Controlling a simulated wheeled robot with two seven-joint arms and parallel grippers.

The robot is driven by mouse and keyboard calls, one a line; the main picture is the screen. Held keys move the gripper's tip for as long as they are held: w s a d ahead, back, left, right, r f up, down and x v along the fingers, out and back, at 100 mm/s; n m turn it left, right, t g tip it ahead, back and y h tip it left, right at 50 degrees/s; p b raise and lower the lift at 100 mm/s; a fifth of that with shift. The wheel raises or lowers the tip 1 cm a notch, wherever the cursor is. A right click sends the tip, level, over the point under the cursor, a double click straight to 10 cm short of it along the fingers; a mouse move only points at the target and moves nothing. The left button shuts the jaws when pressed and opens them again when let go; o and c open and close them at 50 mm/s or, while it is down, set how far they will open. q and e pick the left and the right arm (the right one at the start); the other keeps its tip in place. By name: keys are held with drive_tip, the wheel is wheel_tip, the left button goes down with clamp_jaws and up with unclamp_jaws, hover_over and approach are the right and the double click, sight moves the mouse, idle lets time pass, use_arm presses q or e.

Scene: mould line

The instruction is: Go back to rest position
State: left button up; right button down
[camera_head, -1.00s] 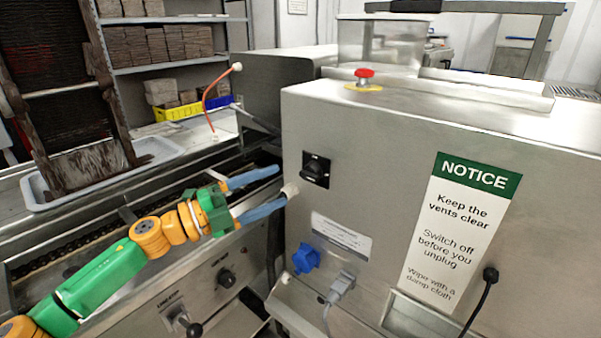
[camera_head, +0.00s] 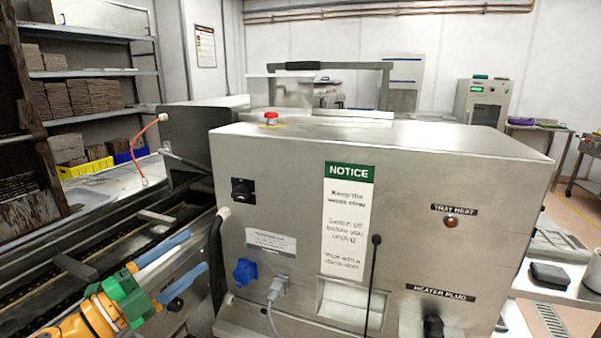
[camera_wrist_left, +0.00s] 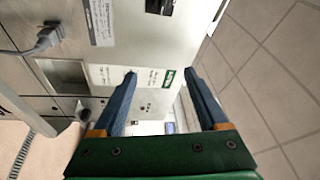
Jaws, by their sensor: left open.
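My left gripper (camera_head: 198,258) is at the lower left of the head view, with a green body and two blue fingers. The fingers are spread apart with nothing between them. It is over the conveyor side, left of the steel machine (camera_head: 430,180), and appears apart from it. In the left wrist view the two fingers (camera_wrist_left: 165,90) frame the machine front, with its notice sheet (camera_wrist_left: 140,78) behind them. My right gripper is not in view.
The machine front carries a blue socket (camera_head: 245,271), a grey plug (camera_head: 277,290) and a black cable (camera_head: 374,270). A red stop button (camera_head: 271,118) is on top. A conveyor (camera_head: 70,270) runs at left. Shelves (camera_head: 100,70) stand behind. Floor (camera_head: 575,215) shows at right.

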use_arm(q)
drive_tip(key=s+d+f+n+g+y, duration=0.1)
drive_tip(key=s+f+n+y, duration=0.1)
drive_tip(key=f+n+y, duration=0.55)
drive_tip(key=s+f+n+y, duration=0.2)
drive_tip(key=f+n+y, duration=0.2)
drive_tip(key=f+n, duration=0.55)
drive_tip(key=s+d+f+n+g, duration=0.1)
drive_tip(key=s+f+n+g, duration=0.1)
drive_tip(key=s+f+g, duration=0.7)
drive_tip(key=s+d+f+n+g, duration=0.2)
drive_tip(key=s+f, duration=0.4)
drive_tip(key=s, duration=0.7)
wheel_tip(320, 180, down, 15)
drive_tip(key=s+g, duration=0.1)
drive_tip(key=s, duration=0.1)
drive_tip(key=s+a+f+g, duration=0.1)
drive_tip(key=s+a+f, duration=0.1)
drive_tip(key=s+f, duration=0.9)
drive_tip(key=shift+s+a+m+g, duration=0.15)
drive_tip(key=shift+s+m+g, duration=0.25)
drive_tip(key=shift+s, duration=0.25)
drive_tip(key=shift+y, duration=0.25)
